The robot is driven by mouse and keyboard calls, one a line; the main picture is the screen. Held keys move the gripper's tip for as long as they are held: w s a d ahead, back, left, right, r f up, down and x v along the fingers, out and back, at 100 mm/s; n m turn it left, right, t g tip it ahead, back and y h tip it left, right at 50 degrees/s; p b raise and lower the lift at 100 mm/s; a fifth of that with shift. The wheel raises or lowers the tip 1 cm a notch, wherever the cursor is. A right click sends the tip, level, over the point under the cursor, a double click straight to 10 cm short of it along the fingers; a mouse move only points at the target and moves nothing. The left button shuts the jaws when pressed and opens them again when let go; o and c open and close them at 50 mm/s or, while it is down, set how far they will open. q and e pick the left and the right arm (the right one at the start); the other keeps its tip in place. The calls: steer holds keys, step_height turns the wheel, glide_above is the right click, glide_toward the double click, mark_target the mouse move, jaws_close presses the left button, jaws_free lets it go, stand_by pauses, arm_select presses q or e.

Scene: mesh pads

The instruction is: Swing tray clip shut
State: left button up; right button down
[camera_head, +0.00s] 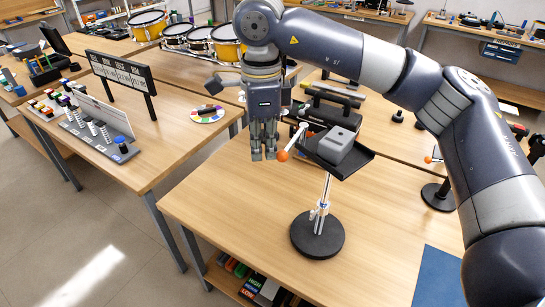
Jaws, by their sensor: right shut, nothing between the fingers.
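A small black tray (355,167) is held up on a silver post with a round black base (318,237). A grey block (337,144) sits on the tray. A white lever (294,139) with an orange ball end (283,156), which looks like the tray clip, sticks out at the tray's left side. My right gripper (264,156) points down just left of the orange ball, with its fingers together and empty. I cannot tell whether it touches the ball. My left gripper is not in view.
A dark horizontal bar (333,95) stands behind the tray. Another stand (438,196) with a round base is at the right, partly behind my right arm. A blue mat (440,278) lies at the front right. The table's left front is clear.

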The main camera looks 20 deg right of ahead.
mark_target(283, 157)
steer(key=shift+s+d+b, duration=0.65)
steer(key=shift+s+d, duration=0.6)
steer(key=shift+d, duration=0.3)
steer(key=d, duration=0.2)
steer(key=s+d+b, duration=0.1)
steer(key=d, duration=0.1)
steer(key=shift+s+d, duration=0.15)
steer(key=shift+d, duration=0.15)
